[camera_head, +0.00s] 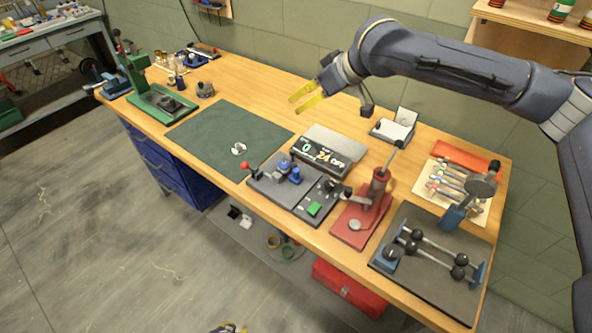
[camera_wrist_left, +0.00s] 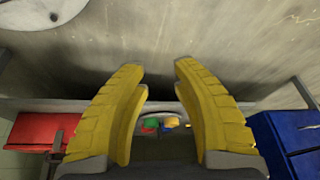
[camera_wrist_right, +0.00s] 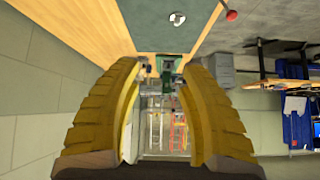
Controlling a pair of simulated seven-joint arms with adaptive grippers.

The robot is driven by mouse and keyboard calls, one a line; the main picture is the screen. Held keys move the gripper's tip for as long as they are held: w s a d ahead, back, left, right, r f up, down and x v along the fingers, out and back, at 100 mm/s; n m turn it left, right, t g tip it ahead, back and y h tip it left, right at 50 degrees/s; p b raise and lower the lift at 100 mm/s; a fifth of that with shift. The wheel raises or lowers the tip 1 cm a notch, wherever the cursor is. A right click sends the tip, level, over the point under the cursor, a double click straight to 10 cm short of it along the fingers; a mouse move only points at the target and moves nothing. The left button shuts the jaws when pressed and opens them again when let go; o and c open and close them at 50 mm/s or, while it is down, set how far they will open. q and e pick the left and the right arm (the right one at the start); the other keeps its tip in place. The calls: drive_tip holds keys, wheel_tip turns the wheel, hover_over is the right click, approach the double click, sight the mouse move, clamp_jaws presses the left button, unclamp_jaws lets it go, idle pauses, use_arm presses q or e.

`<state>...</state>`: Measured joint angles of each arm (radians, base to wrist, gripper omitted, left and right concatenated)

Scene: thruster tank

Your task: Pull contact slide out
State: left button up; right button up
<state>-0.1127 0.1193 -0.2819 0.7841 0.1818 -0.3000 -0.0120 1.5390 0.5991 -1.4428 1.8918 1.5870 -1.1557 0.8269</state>
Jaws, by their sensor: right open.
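My right gripper (camera_head: 295,104) is open and empty, held above the back of the bench, apart from everything on it. It also shows open in the right wrist view (camera_wrist_right: 159,66). My left gripper (camera_wrist_left: 159,66) is open and empty in the left wrist view, low in front of the bench with floor beyond it. A dark fixture (camera_head: 271,191) with blue blocks and a red-knobbed lever (camera_head: 246,167) sits at the bench's front edge. Beside it is a dark plate with a green block (camera_head: 314,208). I cannot tell which part is the contact slide.
A display box (camera_head: 322,155) reads "0" and "24 OFF". A red press (camera_head: 372,205) and a railed fixture with black balls (camera_head: 434,252) stand right of it. A green mat (camera_head: 220,140) lies left, mostly clear, holding small pale pieces (camera_head: 238,149). A green press (camera_head: 150,95) stands far left.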

drive_tip(key=s+d+f+n+g+h, duration=0.1)
drive_tip(key=s+d+f+g+h, duration=0.15)
drive_tip(key=s+f, duration=0.45)
use_arm(q)
drive_tip(key=s+a+f+g, duration=0.1)
drive_tip(key=s+f, duration=0.1)
drive_tip(key=s, duration=1)
drive_tip(key=s+f+g, duration=0.2)
drive_tip(key=s+f, duration=0.1)
drive_tip(key=s, duration=0.9)
drive_tip(key=shift+s+a+y, duration=0.3)
drive_tip(key=shift+s+a, duration=0.1)
use_arm(e)
approach(296, 170)
drive_tip(key=shift+h, duration=0.35)
drive_tip(key=x, duration=1)
drive_tip(key=shift+a, duration=0.3)
drive_tip(key=shift+c, duration=0.4)
clamp_jaws()
